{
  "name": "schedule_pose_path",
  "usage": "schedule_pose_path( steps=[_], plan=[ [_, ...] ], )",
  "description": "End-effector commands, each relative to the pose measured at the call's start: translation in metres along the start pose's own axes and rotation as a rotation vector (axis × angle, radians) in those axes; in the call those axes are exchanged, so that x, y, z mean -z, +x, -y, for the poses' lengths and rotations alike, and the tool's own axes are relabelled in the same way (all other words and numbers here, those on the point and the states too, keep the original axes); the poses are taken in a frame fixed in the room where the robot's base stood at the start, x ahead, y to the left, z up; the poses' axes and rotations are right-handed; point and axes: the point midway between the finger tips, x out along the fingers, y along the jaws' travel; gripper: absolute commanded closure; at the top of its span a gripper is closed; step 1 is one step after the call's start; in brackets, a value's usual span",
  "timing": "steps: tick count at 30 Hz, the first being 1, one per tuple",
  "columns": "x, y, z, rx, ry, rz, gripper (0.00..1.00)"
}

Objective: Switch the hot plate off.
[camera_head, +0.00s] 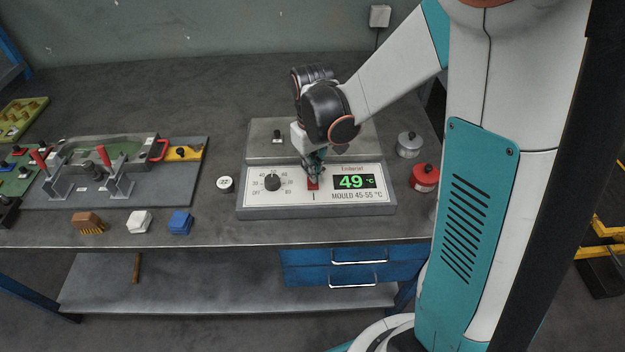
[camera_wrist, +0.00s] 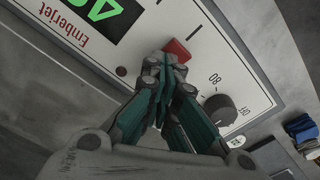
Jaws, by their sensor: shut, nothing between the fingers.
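The hot plate (camera_head: 375,207) is a grey box on the bench with a white front panel. Its green display (camera_head: 354,182) reads 49 °C. A black dial (camera_head: 272,182) sits on the left of the panel; it also shows in the wrist view (camera_wrist: 220,109). The red switch (camera_head: 313,184) is right of the dial, partly hidden by my gripper; it also shows in the wrist view (camera_wrist: 177,50). My gripper (camera_head: 315,172) is shut and empty, its fingertips at the red switch. I cannot tell whether they touch it.
A red-lidded pot (camera_head: 424,177) and a grey pot (camera_head: 409,144) stand right of the hot plate. A round white-topped item (camera_head: 225,184) lies left of it.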

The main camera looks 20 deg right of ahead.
Motion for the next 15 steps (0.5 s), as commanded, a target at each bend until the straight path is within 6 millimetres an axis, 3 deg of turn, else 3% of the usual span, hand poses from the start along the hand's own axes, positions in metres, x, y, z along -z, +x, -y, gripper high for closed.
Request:
schedule_pose_path(
  steps=[15],
  plan=[
    [0.000,-0.039,0.000,0.000,0.000,0.000,1.00]
  ],
)
